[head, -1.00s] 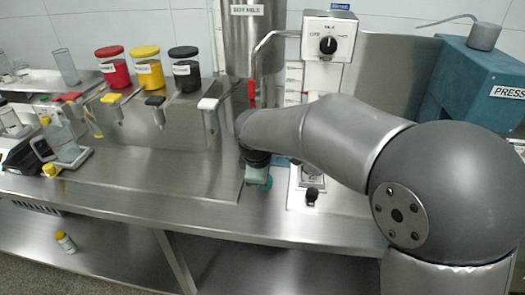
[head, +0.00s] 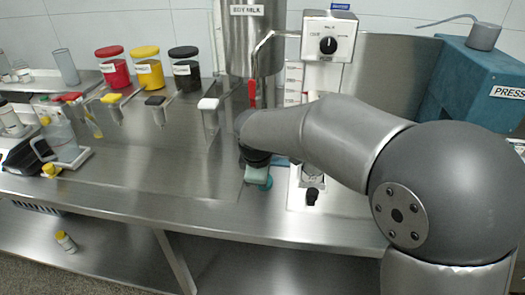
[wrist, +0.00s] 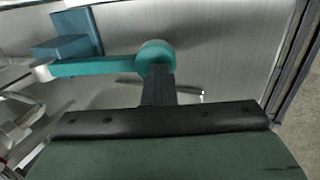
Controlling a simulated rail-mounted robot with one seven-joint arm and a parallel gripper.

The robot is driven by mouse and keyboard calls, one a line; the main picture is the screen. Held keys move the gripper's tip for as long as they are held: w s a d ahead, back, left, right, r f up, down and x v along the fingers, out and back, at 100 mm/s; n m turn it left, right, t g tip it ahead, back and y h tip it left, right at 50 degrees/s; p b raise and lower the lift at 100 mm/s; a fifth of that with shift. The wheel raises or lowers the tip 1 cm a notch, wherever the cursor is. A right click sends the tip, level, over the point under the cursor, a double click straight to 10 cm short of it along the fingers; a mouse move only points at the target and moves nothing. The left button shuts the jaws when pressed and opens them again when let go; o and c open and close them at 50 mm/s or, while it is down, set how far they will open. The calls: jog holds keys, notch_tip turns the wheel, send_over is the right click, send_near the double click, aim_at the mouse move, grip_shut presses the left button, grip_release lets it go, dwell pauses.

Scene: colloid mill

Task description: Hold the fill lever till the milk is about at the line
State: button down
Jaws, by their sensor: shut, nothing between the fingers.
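A teal lever (wrist: 105,66) with a round knob at its end shows in the wrist view, running from a blue block (wrist: 68,34) at the left. My gripper (wrist: 158,72) is shut and empty, and its fingertips overlap the knob in the picture; I cannot tell whether they press on it. In the head view the teal knob (head: 265,184) shows just below my gripper (head: 260,180), low over the counter. The steel tank (head: 265,45) labelled soy milk stands behind my arm. My arm hides much of the area in front of it, and I cannot make out the milk level or the line.
A control box (head: 329,40) with a black dial stands right of the tank. A red handle (head: 251,93) is below the tank. Red, yellow and black lidded jars (head: 149,70) stand at the left. A blue press (head: 475,85) is at the right. The left counter front (head: 150,185) is clear.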

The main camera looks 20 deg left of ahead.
jog(key=shift+s+f, duration=0.15)
jog(key=shift+f, duration=0.25)
jog(key=shift+r+p, duration=0.35)
jog(key=w+p+v, duration=0.1)
jog(key=p+v, duration=0.1)
jog(key=v, duration=1.2)
jog(key=shift+r, duration=0.2)
jog(key=s+d+f+m+g+h+p, duration=0.15)
jog(key=d+m, duration=0.35)
jog(key=d, duration=0.6)
jog(key=s+d+f+m+g, duration=0.1)
jog(key=s+d+f+m, duration=0.3)
jog(key=d, duration=0.7)
jog(key=s+d+f+m+g+y+p, duration=0.1)
jog(key=s+d+f+m, duration=0.3)
jog(key=s+d+m, duration=0.6)
jog(key=shift+s+d+f+m, duration=0.3)
jog(key=shift+s+d+m, duration=0.1)
jog(key=shift+d, duration=0.05)
